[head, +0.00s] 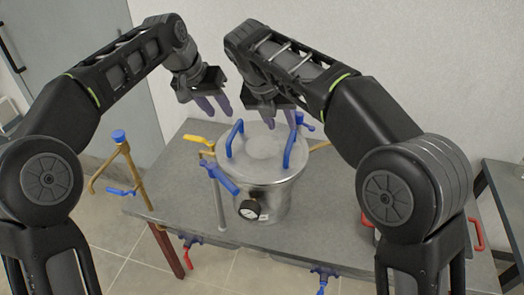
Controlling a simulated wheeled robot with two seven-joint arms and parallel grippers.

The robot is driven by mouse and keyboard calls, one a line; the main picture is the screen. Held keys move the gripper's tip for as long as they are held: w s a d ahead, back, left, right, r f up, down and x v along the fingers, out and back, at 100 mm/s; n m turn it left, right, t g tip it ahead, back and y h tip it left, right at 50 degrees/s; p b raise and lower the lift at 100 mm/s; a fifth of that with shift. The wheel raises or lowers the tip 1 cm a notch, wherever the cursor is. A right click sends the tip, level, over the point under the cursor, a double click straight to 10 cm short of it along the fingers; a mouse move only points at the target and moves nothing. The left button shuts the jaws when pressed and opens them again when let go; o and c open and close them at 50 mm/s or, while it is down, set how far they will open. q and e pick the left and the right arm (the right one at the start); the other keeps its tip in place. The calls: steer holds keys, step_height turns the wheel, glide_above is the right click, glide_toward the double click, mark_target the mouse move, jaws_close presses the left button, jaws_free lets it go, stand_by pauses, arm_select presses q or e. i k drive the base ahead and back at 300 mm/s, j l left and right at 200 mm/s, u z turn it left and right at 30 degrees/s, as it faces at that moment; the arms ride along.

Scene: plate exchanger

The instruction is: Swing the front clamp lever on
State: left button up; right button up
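A steel vessel (275,203) with a round lid (262,150) stands on the grey table. A blue lever (220,178) slants across the vessel's front left near the rim; it looks like the front clamp lever, but I cannot tell whether it is engaged. Two blue arched handles stand at the lid, one left (235,139) and one right (290,152). My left gripper (213,106) is above and behind the lid's left side, its purple fingers apart and empty. My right gripper (269,121) is above the lid's back edge, fingers apart, partly hidden by its own hand. Neither touches the levers.
A black-rimmed gauge (249,209) is on the vessel's front. A yellow lever (198,139) tops a pipe at left, and another blue lever (305,122) is behind right. A brass pipe with a blue cap (119,136) stands at the table's left.

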mark_target(214, 171)
steer(key=k+j, duration=0.75)
steer(key=j, duration=0.2)
